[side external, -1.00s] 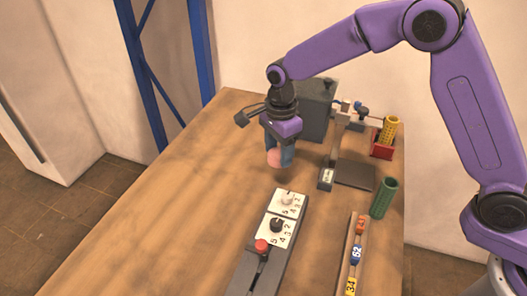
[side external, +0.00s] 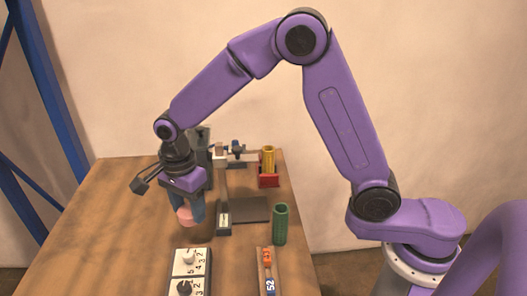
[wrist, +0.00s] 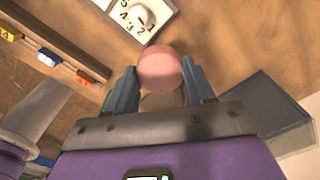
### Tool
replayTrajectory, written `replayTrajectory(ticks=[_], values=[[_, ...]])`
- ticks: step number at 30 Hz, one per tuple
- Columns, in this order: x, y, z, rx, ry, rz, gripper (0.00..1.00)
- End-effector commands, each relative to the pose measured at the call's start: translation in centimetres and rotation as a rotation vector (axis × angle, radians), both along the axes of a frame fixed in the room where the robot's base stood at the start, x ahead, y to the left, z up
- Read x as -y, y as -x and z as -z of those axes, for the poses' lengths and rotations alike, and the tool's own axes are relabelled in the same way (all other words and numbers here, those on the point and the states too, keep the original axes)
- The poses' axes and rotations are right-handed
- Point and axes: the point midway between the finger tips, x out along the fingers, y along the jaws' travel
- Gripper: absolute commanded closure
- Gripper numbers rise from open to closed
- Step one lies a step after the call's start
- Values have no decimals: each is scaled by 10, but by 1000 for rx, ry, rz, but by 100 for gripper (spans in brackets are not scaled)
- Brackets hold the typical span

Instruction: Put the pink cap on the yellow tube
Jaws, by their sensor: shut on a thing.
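The pink cap (side external: 187,216) is held between the fingers of my gripper (side external: 186,210), above the wooden table and left of the dark plate. In the wrist view the round pink cap (wrist: 161,68) sits between the two blue-grey fingertips of my gripper (wrist: 161,85). The yellow tube (side external: 268,159) stands upright in a red holder (side external: 268,181) towards the back right of the table. It is to the right of my gripper and well apart from it. I cannot make out the yellow tube in the wrist view.
A green tube (side external: 281,223) stands right of the dark plate (side external: 250,210). A device with an upright post (side external: 223,195) lies between my gripper and the yellow tube. A white knob panel (side external: 189,263) and a rail of small numbered blocks (side external: 266,257) are in front.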

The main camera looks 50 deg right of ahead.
Motion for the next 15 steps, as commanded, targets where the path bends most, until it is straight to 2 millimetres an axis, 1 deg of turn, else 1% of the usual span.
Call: replayTrajectory(ticks=[7, 10, 11, 13, 15], values=[[0, 0, 0, 0, 0, 0, 75], [0, -1, -6, 2, -1, 0, 75], [-1, -1, -10, 4, -2, 0, 75], [-1, -1, -24, 7, -3, 0, 75], [-1, -2, -44, 8, -4, 0, 75]])
